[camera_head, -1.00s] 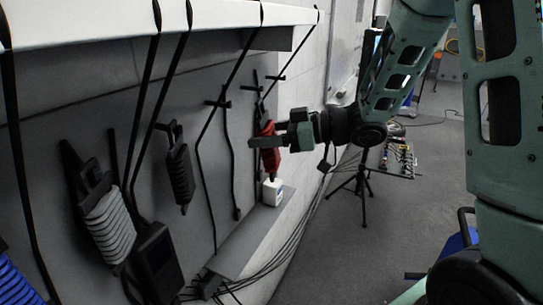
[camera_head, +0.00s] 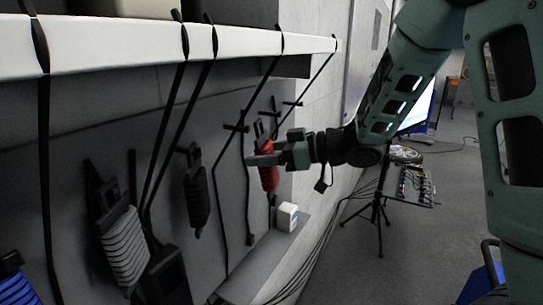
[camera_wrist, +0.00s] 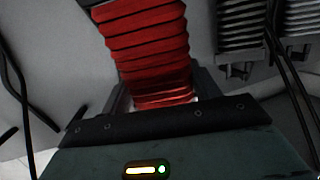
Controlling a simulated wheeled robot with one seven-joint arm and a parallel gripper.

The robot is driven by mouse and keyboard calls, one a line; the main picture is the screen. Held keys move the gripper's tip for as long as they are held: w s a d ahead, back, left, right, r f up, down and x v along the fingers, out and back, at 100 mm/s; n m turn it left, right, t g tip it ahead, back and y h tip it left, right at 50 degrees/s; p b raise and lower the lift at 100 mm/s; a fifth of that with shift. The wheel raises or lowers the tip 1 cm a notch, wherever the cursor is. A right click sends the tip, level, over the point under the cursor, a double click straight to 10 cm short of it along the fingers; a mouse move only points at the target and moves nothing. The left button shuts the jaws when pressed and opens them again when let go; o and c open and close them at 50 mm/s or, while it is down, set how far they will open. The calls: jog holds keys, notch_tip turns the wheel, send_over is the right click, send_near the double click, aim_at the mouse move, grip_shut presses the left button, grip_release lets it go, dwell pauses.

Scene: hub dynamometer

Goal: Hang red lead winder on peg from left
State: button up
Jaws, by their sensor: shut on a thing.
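The red lead winder (camera_head: 268,172) is near the wall panel at the right end of the row in the head view. My gripper (camera_head: 262,160) reaches it from the right and is shut on it. In the wrist view the red ribbed winder (camera_wrist: 148,50) stands up between my fingers (camera_wrist: 155,108), its upper end cut off by the frame. Dark pegs (camera_head: 236,128) stick out of the panel beside the winder. I cannot tell whether the winder touches a peg.
A black winder (camera_head: 196,195), a grey winder (camera_head: 124,245) and a blue winder (camera_head: 16,285) hang further left on the panel. Black straps run down from the white shelf edge (camera_head: 120,45). A white box (camera_head: 287,216) sits on the ledge below. A tripod (camera_head: 376,205) stands right.

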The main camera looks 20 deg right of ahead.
jog(key=shift+w+a+f+b, duration=0.2)
jog(key=shift+w+a, duration=0.35)
jog(key=shift+w, duration=0.2)
jog(key=shift+w+a+f+b, duration=0.1)
jog(key=shift+w+a+f, duration=0.15)
jog(key=shift+w+a, duration=0.35)
jog(key=shift+w+a+f+b, duration=0.1)
jog(key=shift+w+a+f, duration=0.1)
jog(key=shift+w+a, duration=0.45)
jog(key=shift+w+d, duration=0.2)
jog(key=o, duration=1.2)
